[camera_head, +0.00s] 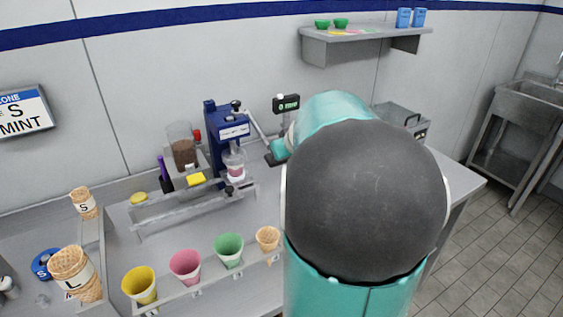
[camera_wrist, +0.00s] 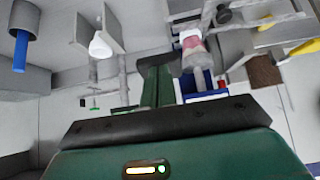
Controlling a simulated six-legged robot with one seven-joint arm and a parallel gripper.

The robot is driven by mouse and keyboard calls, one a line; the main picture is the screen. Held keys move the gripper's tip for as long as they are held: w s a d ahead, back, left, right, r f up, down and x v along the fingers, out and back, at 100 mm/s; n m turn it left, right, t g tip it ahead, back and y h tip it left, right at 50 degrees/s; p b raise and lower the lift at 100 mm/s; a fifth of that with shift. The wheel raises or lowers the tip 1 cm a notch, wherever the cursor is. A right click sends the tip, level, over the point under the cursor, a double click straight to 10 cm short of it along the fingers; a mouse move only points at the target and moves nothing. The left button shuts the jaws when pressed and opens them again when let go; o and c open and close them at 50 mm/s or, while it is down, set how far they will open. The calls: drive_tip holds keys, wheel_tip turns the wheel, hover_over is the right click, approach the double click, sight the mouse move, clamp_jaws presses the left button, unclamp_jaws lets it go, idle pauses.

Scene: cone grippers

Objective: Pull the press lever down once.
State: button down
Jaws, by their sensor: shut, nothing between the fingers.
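The blue press (camera_head: 228,150) stands at the back of the counter, with a clear cup holding something pink (camera_head: 236,171) in it. Its pale lever (camera_head: 255,124) slants down to the right from near the top of the press. My gripper (camera_head: 272,156) is just right of the press, near the lever's lower end; my arm hides part of it, and I cannot tell whether it touches the lever. In the wrist view, my shut, empty gripper (camera_wrist: 158,78) points toward the blue press (camera_wrist: 200,82), and the pink-filled cup (camera_wrist: 191,42) shows beside it. I cannot pick out the lever there.
A clear container of brown grounds (camera_head: 183,150) stands left of the press. A rack at the front holds yellow, pink and green cups (camera_head: 228,249) and a cone (camera_head: 268,240). A small display (camera_head: 287,103) stands behind my arm. A shelf (camera_head: 350,42) hangs above.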

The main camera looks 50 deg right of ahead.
drive_tip(key=s+a+r, duration=0.2)
drive_tip(key=s+r, duration=0.2)
drive_tip(key=s, duration=0.5)
drive_tip(key=shift+s+a+r, duration=0.25)
drive_tip(key=shift+s+r, duration=0.05)
drive_tip(key=shift+r, duration=0.05)
idle(0.5)
drive_tip(key=w+a+n+y, duration=0.2)
drive_tip(key=a, duration=1.4)
drive_tip(key=s+a+f, duration=0.1)
drive_tip(key=s+a, duration=0.1)
drive_tip(key=a, duration=0.3)
drive_tip(key=s+a+f+g, duration=0.1)
drive_tip(key=s+a, duration=0.2)
drive_tip(key=a, duration=0.3)
drive_tip(key=s+a+f+n+g, duration=0.1)
drive_tip(key=s+a, duration=0.2)
drive_tip(key=a, duration=0.3)
drive_tip(key=shift+a+f, duration=0.2)
drive_tip(key=shift+a, duration=0.05)
